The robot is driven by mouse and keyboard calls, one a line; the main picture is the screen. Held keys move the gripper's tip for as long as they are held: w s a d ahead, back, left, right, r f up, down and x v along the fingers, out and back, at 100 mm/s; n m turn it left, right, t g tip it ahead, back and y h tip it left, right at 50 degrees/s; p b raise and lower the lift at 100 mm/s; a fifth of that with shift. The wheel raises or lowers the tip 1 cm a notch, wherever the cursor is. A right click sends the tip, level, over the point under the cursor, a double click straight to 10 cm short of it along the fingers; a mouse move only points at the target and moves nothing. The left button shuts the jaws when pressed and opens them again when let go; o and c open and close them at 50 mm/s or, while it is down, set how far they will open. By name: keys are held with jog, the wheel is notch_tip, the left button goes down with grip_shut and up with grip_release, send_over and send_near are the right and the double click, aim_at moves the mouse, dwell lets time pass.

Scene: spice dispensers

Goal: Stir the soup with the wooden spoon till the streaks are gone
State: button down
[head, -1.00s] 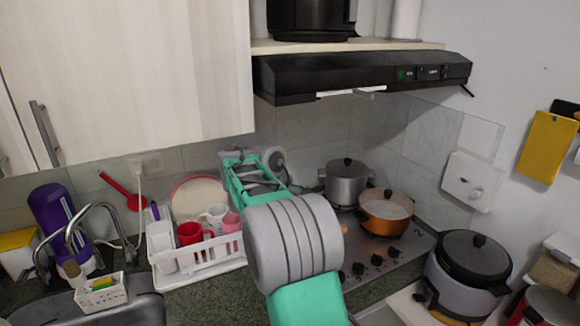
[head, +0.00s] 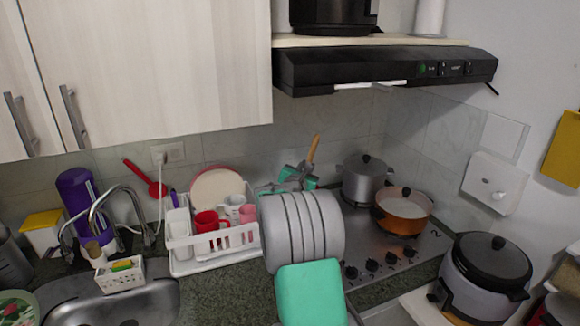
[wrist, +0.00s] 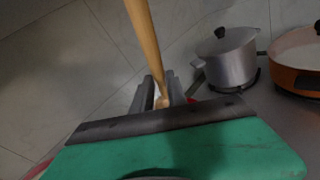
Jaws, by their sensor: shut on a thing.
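A wooden spoon (head: 313,148) stands up from my gripper in the head view, tilted slightly. In the wrist view, its wooden handle (wrist: 147,45) runs down between the fingers of my gripper (wrist: 161,97), which are shut on it. The spoon's far end is out of the wrist view. The orange pot (head: 401,222) stands on the stove, right of my gripper, with pale soup (head: 404,203) inside. The pot's edge also shows at the right of the wrist view (wrist: 290,79). Streaks are too small to tell. My arm partly hides my gripper in the head view.
A lidded grey pot (head: 362,183) stands behind and left of the orange pot, close to my gripper. A white dish rack (head: 215,262) with cups is to the left. A range hood (head: 385,70) hangs above. A lidded cooker (head: 485,280) stands at front right.

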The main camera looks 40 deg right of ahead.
notch_tip(320, 180, down, 10)
jog(key=w+b, duration=0.1)
jog(key=b, duration=0.6)
jog(key=shift+w+f+t+b, duration=0.25)
jog(key=shift+w+t+b, duration=0.05)
jog(key=shift+w+t, duration=0.1)
jog(key=shift+s, duration=0.1)
